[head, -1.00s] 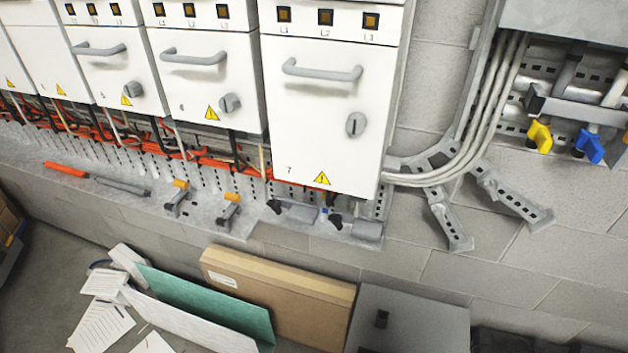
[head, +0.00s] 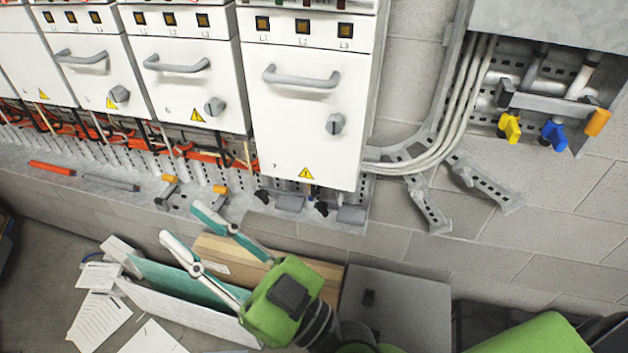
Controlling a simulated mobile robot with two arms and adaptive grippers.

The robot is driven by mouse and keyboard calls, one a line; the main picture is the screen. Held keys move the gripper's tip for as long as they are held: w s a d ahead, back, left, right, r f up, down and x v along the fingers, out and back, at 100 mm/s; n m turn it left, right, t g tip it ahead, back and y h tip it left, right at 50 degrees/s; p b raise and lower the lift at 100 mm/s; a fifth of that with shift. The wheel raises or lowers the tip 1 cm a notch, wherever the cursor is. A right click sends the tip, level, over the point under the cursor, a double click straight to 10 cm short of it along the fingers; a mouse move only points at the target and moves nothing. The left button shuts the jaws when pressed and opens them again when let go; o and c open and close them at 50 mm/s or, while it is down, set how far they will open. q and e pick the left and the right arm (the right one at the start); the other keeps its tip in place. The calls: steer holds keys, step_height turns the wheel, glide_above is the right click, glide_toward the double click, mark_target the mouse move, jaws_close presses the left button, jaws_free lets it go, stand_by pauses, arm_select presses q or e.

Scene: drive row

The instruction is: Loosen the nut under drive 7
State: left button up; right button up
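Drive 7 (head: 290,130) is the large white cabinet with a grey handle, a rotary knob and a "7" low on its front. Below it, black clamp-like parts (head: 321,208) and grey blocks (head: 290,203) sit on the perforated metal ledge (head: 235,208). I cannot make out the nut; it is too small or hidden. My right gripper (head: 180,221) has a green body and two long jointed fingers. It is open and empty, with its fingers spread toward the upper left, lower left of drive 7 in the picture. My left gripper is not in view.
A red-orange tool (head: 52,168) and a grey tool (head: 112,183) lie on the ledge at the left. A cardboard box (head: 215,262), a grey box (head: 415,305) and papers (head: 95,305) are below. Yellow (head: 509,126) and blue (head: 554,134) valve handles are at the upper right.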

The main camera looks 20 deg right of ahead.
steer(key=w+d+r+m+t+h, duration=0.1)
steer(key=d+r+m+t+h, duration=0.1)
steer(key=d+m+t+h, duration=0.15)
steer(key=m+g+h, duration=0.3)
steer(key=m+h, duration=0.5)
steer(key=h, duration=0.9)
glide_toward(314, 183)
steer(key=shift+y, duration=0.25)
steer(key=shift+d+f+p+x, duration=0.1)
steer(key=shift+f+p+x, duration=0.45)
steer(key=shift+x, duration=1.5)
steer(key=shift+d+f+p+x, duration=0.2)
steer(key=shift+p+x, duration=0.6)
steer(key=shift+x, duration=1.25)
steer(key=shift+a+f+p+x, duration=0.1)
steer(key=shift+f+p+x, duration=0.45)
steer(key=shift+x, duration=1.5)
steer(key=shift+r, duration=0.15)
jaws_close()
